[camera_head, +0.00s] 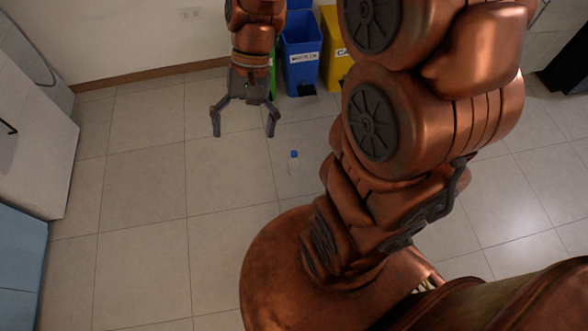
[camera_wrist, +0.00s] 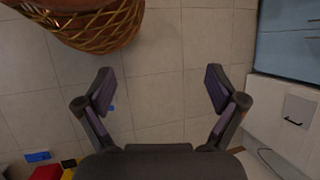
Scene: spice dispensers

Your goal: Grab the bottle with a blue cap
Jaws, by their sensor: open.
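A small clear bottle with a blue cap (camera_head: 294,161) stands upright on the tiled floor in the head view, right of and a little below my gripper in the picture. My gripper (camera_head: 244,132) is open and empty, its fingers spread and pointing down. In the wrist view the open fingers (camera_wrist: 160,88) have only bare tile between them. A small blue spot beside the left finger there, mostly hidden by it, may be the bottle's cap (camera_wrist: 111,107). The rest of the bottle cannot be made out in that view.
A blue bin (camera_head: 300,55) and a yellow bin (camera_head: 335,50) stand by the back wall, behind my gripper, with a green edge beside them. White (camera_head: 30,110) and blue (camera_head: 20,255) cabinets line the left. The floor around the bottle is clear.

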